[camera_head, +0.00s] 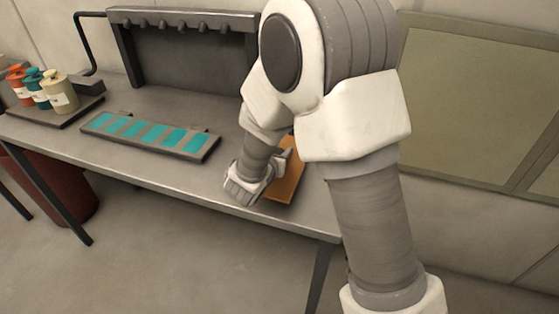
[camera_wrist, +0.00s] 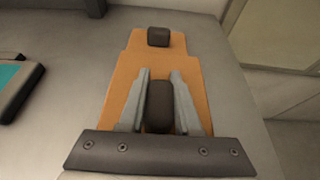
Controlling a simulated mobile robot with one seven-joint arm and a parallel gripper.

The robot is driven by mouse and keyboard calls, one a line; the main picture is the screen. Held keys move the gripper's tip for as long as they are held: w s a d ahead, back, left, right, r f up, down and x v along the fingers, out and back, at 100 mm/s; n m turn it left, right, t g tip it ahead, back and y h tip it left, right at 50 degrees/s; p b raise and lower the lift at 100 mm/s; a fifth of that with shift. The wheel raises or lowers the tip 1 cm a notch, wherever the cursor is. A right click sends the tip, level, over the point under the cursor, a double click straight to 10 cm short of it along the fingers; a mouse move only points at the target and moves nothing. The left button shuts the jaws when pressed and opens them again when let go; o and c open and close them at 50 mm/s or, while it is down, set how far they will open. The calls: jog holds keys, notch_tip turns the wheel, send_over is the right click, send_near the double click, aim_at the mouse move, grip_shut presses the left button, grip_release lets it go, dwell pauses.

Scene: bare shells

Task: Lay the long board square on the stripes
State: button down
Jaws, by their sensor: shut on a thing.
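A long orange-brown board (camera_head: 287,187) lies on the grey table near its right front corner. In the wrist view the board (camera_wrist: 120,85) shows a stepped far end and two dark knobs, one at the far end (camera_wrist: 158,37) and one nearer (camera_wrist: 158,108). My gripper (camera_wrist: 158,90) has its fingers on both sides of the nearer knob and is shut on it. In the head view my gripper (camera_head: 279,165) partly covers the board. The teal stripes (camera_head: 147,133) lie in a row on a grey panel (camera_head: 205,153) left of the board, apart from it.
A dark rack (camera_head: 180,60) with a row of pegs stands at the table's back. Several bottles (camera_head: 58,92) stand on a dark tray at the left. A red bin (camera_head: 62,190) is under the table. Bare table lies between panel and board.

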jog(key=shift+w+a+f, duration=0.15)
jog(key=shift+w+f, duration=0.2)
jog(key=shift+w, duration=0.05)
jog(key=shift+f+b, duration=0.3)
jog(key=shift+f, duration=1.55)
jog(key=shift+f, duration=0.2)
jog(key=c, duration=0.6)
grip_release()
